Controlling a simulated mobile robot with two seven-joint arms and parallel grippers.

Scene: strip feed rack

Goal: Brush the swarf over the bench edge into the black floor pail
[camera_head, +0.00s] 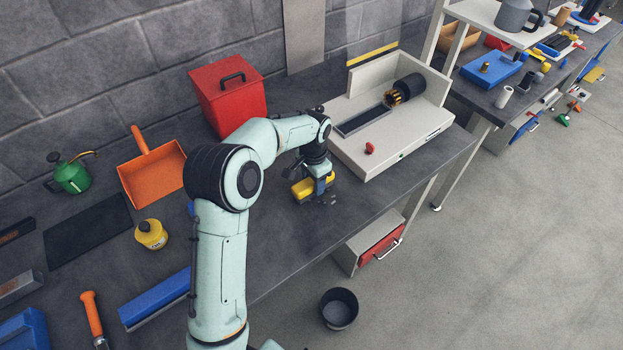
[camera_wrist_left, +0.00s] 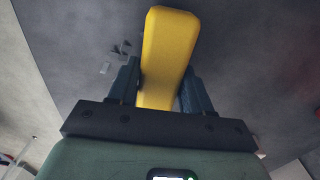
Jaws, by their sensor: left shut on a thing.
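My left gripper (camera_head: 319,186) is shut on a yellow brush (camera_head: 303,189), low over the bench (camera_head: 290,240) in front of the white machine. In the left wrist view the yellow brush (camera_wrist_left: 166,50) stands between the two dark fingers; its bristles cannot be made out. A few small grey swarf chips (camera_wrist_left: 105,68) lie on the dark bench beside the brush. In the head view, small dark bits (camera_head: 328,199) show near the gripper. The black floor pail (camera_head: 339,308) stands on the floor below the bench's front edge, with no swarf visible in it. My right gripper is out of view.
A white machine (camera_head: 410,140) with a dark slot stands behind the gripper. The bench between gripper and front edge looks clear.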

